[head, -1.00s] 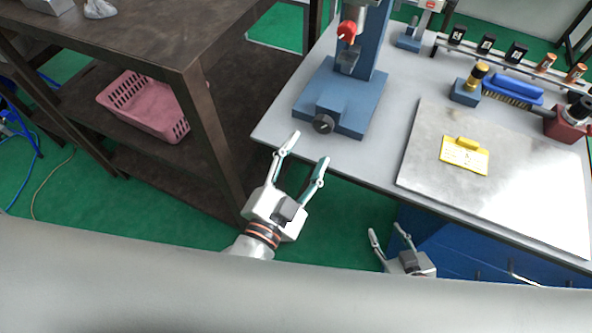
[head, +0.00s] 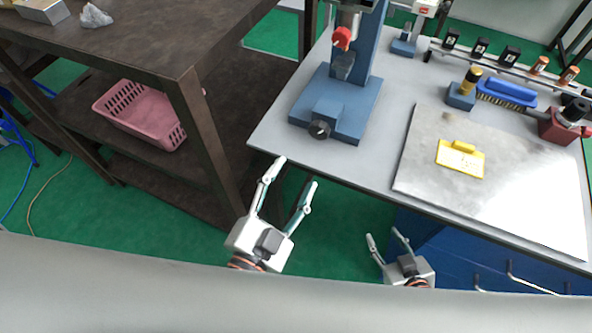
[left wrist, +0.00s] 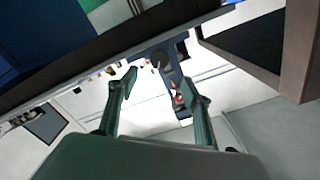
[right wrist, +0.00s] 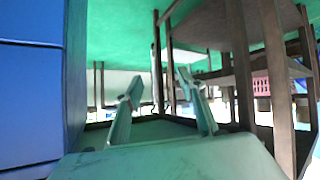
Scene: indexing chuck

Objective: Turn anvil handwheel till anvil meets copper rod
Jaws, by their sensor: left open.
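The blue press-like device (head: 345,98) stands at the table's left end. The black handwheel (head: 319,129) sits on the front of its base; a dark round shape (left wrist: 158,58) in the left wrist view looks like it. A red part (head: 342,38) is on the column above a grey block (head: 343,66). I cannot make out the copper rod or its gap to the anvil. My left gripper (head: 296,173) is open and empty, in front of the table edge and apart from the handwheel. My right gripper (head: 383,233) is open and empty in front of the table.
A dark shelf (head: 150,45) with a pink basket (head: 140,113) stands left of the table. Green floor shows between shelf and table.

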